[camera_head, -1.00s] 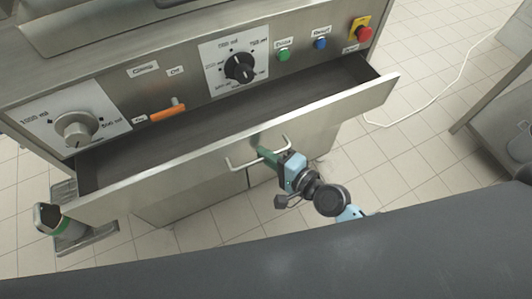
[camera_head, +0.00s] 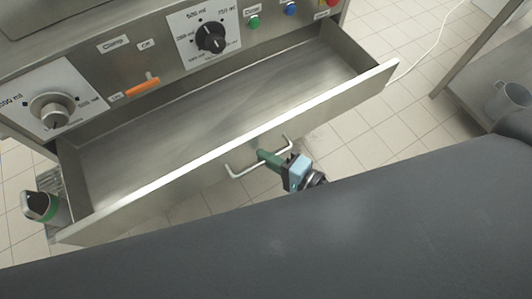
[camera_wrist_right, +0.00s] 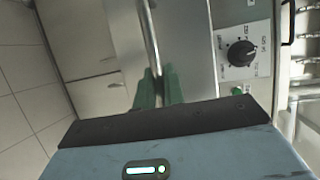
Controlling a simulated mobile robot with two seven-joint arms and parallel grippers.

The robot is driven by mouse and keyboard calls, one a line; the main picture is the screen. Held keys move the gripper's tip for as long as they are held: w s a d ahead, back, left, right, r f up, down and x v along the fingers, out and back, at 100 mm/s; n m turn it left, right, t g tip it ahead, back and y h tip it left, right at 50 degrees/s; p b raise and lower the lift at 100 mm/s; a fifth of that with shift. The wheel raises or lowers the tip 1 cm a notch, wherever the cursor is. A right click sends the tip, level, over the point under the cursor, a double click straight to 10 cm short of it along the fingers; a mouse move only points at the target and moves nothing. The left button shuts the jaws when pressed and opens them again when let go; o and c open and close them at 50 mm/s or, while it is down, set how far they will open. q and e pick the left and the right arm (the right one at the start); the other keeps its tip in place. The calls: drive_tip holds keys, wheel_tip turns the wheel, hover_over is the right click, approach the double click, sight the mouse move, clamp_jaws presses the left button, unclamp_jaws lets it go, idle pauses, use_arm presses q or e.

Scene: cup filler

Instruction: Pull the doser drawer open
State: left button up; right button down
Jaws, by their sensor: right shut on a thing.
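The doser drawer (camera_head: 205,125) is a wide metal drawer, pulled well out below the control panel, and its bare inside floor shows. Its bar handle (camera_head: 243,171) is on the front face. My right gripper (camera_head: 264,155) is shut on the handle with its green fingers. In the right wrist view the green fingers (camera_wrist_right: 156,88) close around the handle bar (camera_wrist_right: 151,40).
The panel above the drawer carries a large silver knob (camera_head: 52,110), an orange lever (camera_head: 143,87), a black dial (camera_head: 211,38) and coloured buttons. A metal bucket (camera_head: 508,101) sits on a shelf at right.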

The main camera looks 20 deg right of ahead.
drive_tip(key=c, duration=1.8)
unclamp_jaws()
drive_tip(key=b+v, duration=0.1)
drive_tip(key=v, duration=0.6)
drive_tip(key=shift+s+d+r, duration=0.1)
drive_tip(key=shift+s+d, duration=0.15)
drive_tip(key=shift+s, duration=0.05)
